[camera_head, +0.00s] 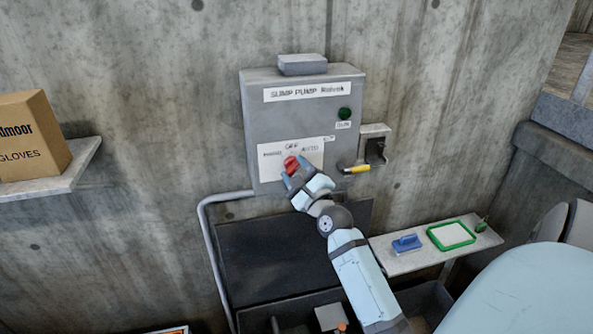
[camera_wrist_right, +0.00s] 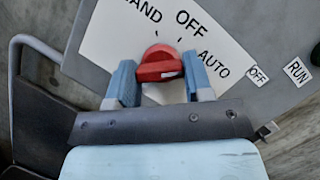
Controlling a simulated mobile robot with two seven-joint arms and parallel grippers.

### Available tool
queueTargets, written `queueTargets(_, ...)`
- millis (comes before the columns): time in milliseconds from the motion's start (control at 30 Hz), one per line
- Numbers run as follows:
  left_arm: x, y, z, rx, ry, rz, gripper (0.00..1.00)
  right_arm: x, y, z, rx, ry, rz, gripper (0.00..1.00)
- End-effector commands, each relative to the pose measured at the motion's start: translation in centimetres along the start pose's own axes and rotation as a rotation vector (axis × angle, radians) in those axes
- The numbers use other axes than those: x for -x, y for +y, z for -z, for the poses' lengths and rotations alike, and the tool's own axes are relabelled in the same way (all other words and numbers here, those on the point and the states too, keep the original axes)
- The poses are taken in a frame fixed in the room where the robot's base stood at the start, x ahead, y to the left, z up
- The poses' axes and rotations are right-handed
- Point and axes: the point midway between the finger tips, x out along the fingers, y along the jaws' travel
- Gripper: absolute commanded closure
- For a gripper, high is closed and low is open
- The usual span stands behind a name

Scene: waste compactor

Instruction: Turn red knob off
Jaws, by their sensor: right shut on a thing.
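The red knob (camera_head: 291,164) sits on the white label plate of the grey sump pump box (camera_head: 255,120). In the right wrist view the red knob (camera_wrist_right: 158,62) lies roughly sideways between the fingers, with a pale mark on its right-hand part, towards AUTO. HAND, OFF and AUTO are printed around it. My right gripper (camera_head: 293,173) is at the knob, and in the wrist view its two blue fingers (camera_wrist_right: 160,72) are shut on it, one at each side. My left gripper is not in view.
A lever switch with a yellow handle (camera_head: 357,169) juts out right of the box. A green indicator (camera_head: 344,114) is on the box front. A low shelf (camera_head: 397,262) at the right holds a blue brush and a green-framed tray. A gloves carton (camera_head: 32,138) stands at left.

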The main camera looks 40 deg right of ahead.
Motion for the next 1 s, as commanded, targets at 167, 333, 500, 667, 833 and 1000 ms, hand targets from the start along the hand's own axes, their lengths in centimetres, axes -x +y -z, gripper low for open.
queueTargets(167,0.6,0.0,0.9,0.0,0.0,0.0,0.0,-0.1,-0.3,-0.2,0.059,-0.001,-0.026,0.77)
queueTargets(333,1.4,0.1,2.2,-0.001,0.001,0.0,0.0,-0.1,-0.4,-0.3,0.166,0.0,-0.071,0.77)
queueTargets(500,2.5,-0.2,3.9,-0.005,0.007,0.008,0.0,-0.2,-0.6,-0.4,0.299,0.0,-0.126,0.77)
queueTargets(667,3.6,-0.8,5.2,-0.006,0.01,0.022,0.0,-0.2,-0.6,-0.4,0.423,0.0,-0.178,0.77)
queueTargets(833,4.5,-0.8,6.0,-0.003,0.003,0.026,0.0,-0.2,-0.6,-0.4,0.539,0.0,-0.224,0.77)
queueTargets(1000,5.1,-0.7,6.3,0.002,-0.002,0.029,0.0,-0.1,-0.5,-0.3,0.626,0.0,-0.261,0.77)
